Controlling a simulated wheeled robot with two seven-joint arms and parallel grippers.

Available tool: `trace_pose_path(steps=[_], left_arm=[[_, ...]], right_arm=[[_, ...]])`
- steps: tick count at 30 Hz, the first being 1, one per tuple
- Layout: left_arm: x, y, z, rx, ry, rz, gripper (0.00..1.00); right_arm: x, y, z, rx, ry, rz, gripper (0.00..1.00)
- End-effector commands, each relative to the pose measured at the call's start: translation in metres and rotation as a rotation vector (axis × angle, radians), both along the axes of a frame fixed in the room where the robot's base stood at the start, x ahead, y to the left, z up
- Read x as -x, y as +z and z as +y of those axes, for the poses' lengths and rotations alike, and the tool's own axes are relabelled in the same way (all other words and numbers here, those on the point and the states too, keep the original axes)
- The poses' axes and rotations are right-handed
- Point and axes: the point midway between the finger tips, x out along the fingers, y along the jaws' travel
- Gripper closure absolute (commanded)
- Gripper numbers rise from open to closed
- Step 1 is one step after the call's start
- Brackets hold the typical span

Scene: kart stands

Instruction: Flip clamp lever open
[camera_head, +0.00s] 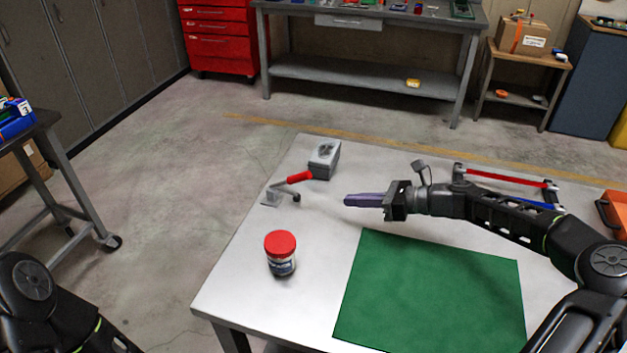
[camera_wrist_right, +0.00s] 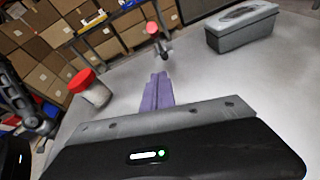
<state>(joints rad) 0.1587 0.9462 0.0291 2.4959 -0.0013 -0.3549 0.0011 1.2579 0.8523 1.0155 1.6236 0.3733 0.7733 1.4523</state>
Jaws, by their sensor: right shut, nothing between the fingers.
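The clamp (camera_head: 276,194) stands near the far left edge of the white table. Its lever has a red handle (camera_head: 299,177) that slants up to the right, its tip in front of a grey box. In the right wrist view the red handle end (camera_wrist_right: 152,28) shows ahead of the fingers. My right gripper (camera_head: 347,200) is shut and empty, its purple fingers pointing left toward the clamp, with a gap between. The fingers also show in the right wrist view (camera_wrist_right: 157,80). My left gripper is out of view; only part of that arm shows at the lower left.
A grey box (camera_head: 324,160) sits right behind the handle. A jar with a red lid (camera_head: 281,252) stands in front of the clamp. A green mat (camera_head: 432,292) covers the table's middle. A frame with a red bar (camera_head: 505,178) and an orange tray (camera_head: 612,212) lie at right.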

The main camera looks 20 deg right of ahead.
Motion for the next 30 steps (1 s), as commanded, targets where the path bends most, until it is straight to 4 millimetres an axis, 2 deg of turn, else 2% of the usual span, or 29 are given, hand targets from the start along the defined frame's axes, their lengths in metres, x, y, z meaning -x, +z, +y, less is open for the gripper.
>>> trace_pose_path(steps=[11, 17, 26, 30], left_arm=[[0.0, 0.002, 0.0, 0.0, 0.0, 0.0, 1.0], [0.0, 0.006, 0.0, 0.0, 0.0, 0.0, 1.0], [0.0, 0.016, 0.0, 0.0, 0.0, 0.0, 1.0], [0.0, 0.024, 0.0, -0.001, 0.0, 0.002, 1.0]], right_arm=[[-0.006, -0.002, 0.008, -0.001, 0.002, 0.0, 1.0], [-0.021, -0.01, 0.03, -0.003, 0.003, -0.001, 1.0], [-0.054, -0.029, 0.078, -0.004, 0.002, 0.001, 1.0], [-0.064, -0.01, 0.085, 0.001, 0.001, -0.003, 1.0]])
